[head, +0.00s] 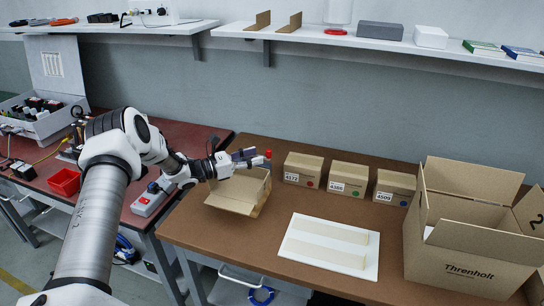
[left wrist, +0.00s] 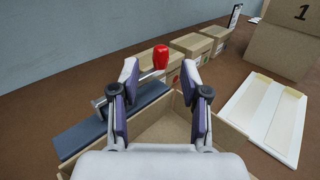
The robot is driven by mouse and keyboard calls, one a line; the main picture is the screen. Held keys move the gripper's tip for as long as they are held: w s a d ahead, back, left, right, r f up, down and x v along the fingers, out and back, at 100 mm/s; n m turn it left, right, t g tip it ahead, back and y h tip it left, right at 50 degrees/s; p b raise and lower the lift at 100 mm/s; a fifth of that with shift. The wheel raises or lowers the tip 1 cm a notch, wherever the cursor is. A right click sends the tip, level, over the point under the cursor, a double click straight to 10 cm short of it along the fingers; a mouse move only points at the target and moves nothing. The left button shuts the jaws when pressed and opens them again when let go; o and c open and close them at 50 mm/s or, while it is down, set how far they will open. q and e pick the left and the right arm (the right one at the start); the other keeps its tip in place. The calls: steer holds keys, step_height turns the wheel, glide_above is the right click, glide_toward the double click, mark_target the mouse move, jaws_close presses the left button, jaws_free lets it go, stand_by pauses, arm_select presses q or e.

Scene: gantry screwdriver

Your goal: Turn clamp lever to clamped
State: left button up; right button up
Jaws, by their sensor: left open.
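The clamp lever's red knob (left wrist: 160,58) shows in the left wrist view between the fingertips, with a metal rod running down left behind the left finger. In the head view the red knob (head: 268,154) is just right of my left gripper (head: 240,163). A dark blue-grey block (left wrist: 72,139) lies below the rod; whether they join is hidden by the finger. My left gripper, also in the left wrist view (left wrist: 161,78), is open around the lever's knob end; contact cannot be told. An open cardboard box (head: 232,205) stands below the gripper. My right gripper is not in view.
Several small labelled boxes (head: 347,179) stand right of the lever. A white board (head: 305,268) with two pale strips lies on the brown table (head: 200,230). A large open Threnholt carton (head: 465,262) stands at right. A shelf (head: 370,45) runs above.

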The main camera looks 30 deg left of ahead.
mark_target(269, 157)
arm_select(q)
steer(key=x, duration=0.5)
steer(key=shift+w+d+f, duration=0.1)
steer(key=shift+w+d, duration=0.15)
steer(key=shift+w, duration=0.05)
jaws_close()
